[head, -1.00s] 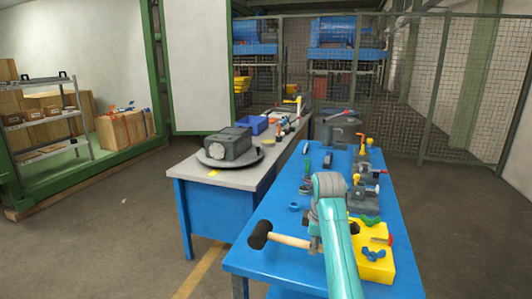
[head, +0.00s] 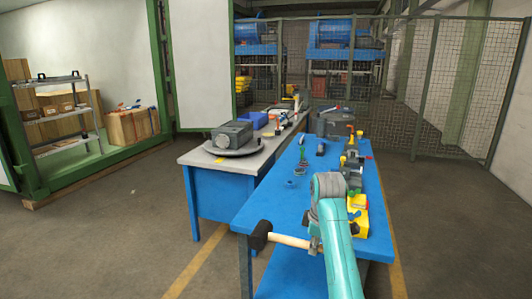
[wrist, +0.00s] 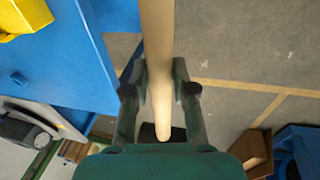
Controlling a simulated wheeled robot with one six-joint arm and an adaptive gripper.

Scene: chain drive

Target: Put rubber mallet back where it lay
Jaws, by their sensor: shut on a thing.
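The rubber mallet has a black head (head: 261,236) and a pale wooden handle (head: 290,241). In the head view it is held level in front of the blue table's near edge, head to the left. My gripper (head: 316,245) is at the right end of the visible handle, partly hidden by my arm. In the wrist view my gripper's fingers (wrist: 160,92) are shut on either side of the handle (wrist: 157,45), with floor and the blue table edge below.
The blue table (head: 265,212) carries a yellow block (head: 360,215), clamps and small parts along its right side; its left front is mostly bare. A grey-topped bench (head: 195,158) with a grey machine (head: 231,135) stands behind left. Open floor lies left and right.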

